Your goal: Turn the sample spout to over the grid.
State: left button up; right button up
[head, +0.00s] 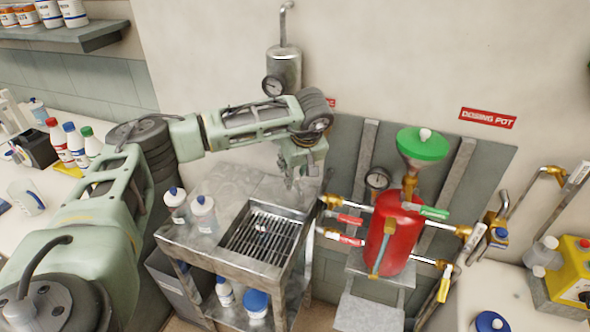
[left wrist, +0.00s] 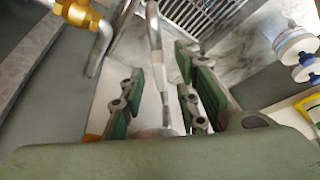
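The grid (head: 262,236) is a set of dark slats in a steel sink on the bench; part of it shows at the top of the left wrist view (left wrist: 208,14). The sample spout (left wrist: 154,40) is a thin metal pipe, its visible far end to the left of the grid in that view. My left gripper (left wrist: 155,100) is open, its green-padded fingers apart on either side of the pipe; contact is not clear. In the head view my left gripper (head: 300,172) hangs behind the sink and hides most of the spout. My right gripper is not seen.
A steel pot (head: 284,66) with a gauge is on the wall above my left arm. White bottles (head: 203,212) stand left of the sink. The red dosing pot (head: 396,235), with brass valves and pipes, stands close on the right.

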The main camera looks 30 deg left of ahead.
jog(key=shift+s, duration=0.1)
pick_arm(q)
grip_shut()
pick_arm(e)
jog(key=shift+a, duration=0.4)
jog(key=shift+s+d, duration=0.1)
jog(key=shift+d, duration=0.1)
